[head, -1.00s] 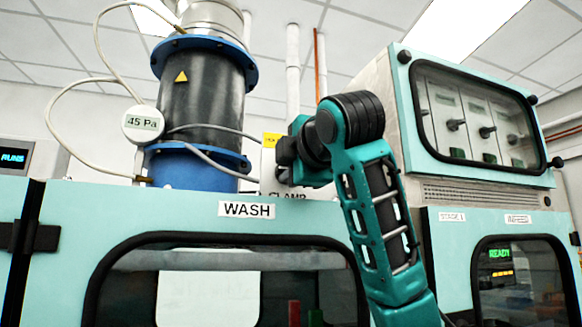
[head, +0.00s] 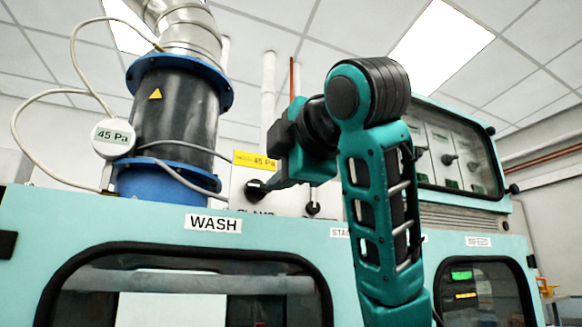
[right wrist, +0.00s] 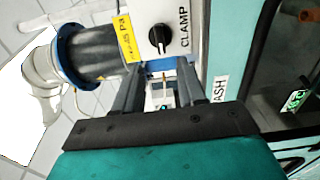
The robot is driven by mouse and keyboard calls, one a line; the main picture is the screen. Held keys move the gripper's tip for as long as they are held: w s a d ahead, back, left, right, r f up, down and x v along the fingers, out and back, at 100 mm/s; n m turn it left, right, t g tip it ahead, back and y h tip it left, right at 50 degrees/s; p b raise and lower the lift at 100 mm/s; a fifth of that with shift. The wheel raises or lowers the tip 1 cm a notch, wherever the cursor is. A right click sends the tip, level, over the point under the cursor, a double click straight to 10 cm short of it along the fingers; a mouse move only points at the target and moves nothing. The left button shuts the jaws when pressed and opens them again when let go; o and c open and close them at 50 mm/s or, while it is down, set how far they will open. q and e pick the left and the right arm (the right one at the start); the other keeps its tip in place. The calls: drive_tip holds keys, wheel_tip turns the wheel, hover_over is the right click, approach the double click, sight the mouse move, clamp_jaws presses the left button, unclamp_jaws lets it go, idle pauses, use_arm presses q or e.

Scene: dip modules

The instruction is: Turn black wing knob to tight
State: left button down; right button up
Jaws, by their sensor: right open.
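The black wing knob (right wrist: 159,39) is on a white panel (right wrist: 186,14) marked CLAMP, with a yellow label beside it, in the right wrist view. In the head view the knob (head: 256,188) shows just left of my right gripper (head: 276,165), below the yellow label. My right gripper also shows in the right wrist view (right wrist: 158,76), with its two dark fingers apart and nothing held between them. The knob lies beyond the fingertips, apart from them. I cannot read any tight mark. My left gripper is not in view.
A black and blue cylinder (head: 176,105) with a round 45 Pa gauge (head: 113,138) and cables stands left of the panel. The teal WASH cabinet (head: 150,225) is below. A second dark knob (head: 313,208) is right of the panel's yellow label.

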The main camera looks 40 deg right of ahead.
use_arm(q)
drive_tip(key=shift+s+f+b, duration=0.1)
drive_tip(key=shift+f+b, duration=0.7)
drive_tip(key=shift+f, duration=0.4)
use_arm(e)
drive_tip(key=shift+v, duration=1.8)
drive_tip(key=shift+f, duration=0.1)
